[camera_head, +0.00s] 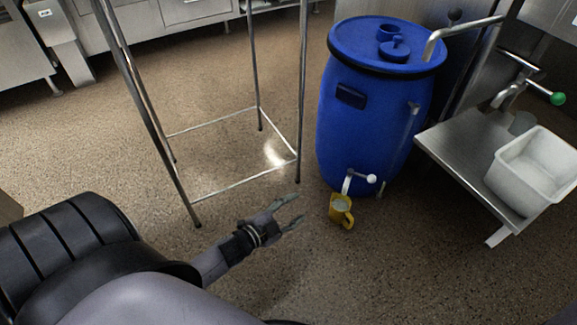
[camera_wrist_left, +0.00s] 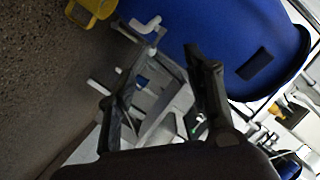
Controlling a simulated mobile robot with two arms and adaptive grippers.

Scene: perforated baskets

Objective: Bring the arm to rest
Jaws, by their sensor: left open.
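My left gripper (camera_head: 290,215) is open and empty, low over the floor in the head view. Its two fingers (camera_wrist_left: 160,80) stand apart in the left wrist view with nothing between them. A yellow mug (camera_head: 341,212) is to the right of the fingertips, apart from them, below the white tap (camera_head: 362,179) of a blue barrel (camera_head: 372,115). The mug (camera_wrist_left: 97,8) shows partly at the top edge of the left wrist view, beside the tap (camera_wrist_left: 146,24) and the barrel (camera_wrist_left: 235,40). My right gripper is not in view.
A metal frame (camera_head: 232,184) with thin legs stands left of the barrel. A steel shelf (camera_head: 455,145) with a white tub (camera_head: 530,175) is at the right. A green-knobbed lever (camera_head: 557,98) is above it. The speckled floor (camera_head: 330,275) in front is clear.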

